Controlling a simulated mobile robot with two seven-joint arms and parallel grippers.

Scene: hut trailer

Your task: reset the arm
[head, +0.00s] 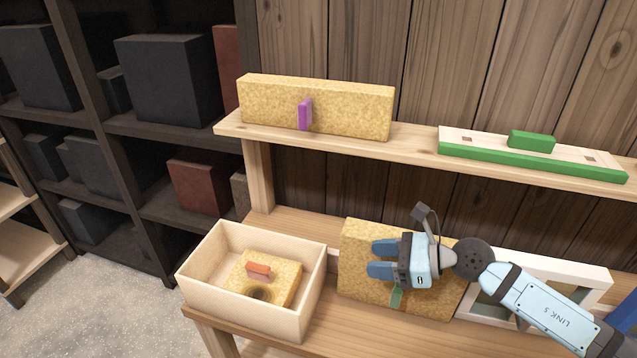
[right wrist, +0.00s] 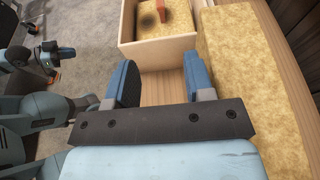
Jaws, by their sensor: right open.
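My right gripper (head: 374,259) is open and empty. It is above the wooden bench, in front of a cork block (head: 362,290) with a green piece (head: 396,296), its fingers pointing left. In the right wrist view its two blue fingers (right wrist: 160,82) are spread, with bare bench wood between them. A cream box (head: 199,267) stands to the left of the fingers, apart from them. It holds a smaller cork block (head: 285,283) with an orange piece (head: 259,270) and a round hole. My left gripper (right wrist: 52,62) shows small at the left of the right wrist view; its jaw state is unclear.
The upper shelf (head: 420,137) holds a long cork block (head: 350,108) with a purple piece (head: 305,115) and a green-and-white board (head: 490,152). A white frame (head: 585,272) stands behind my right arm. A dark rack (head: 120,160) with boxes is at left.

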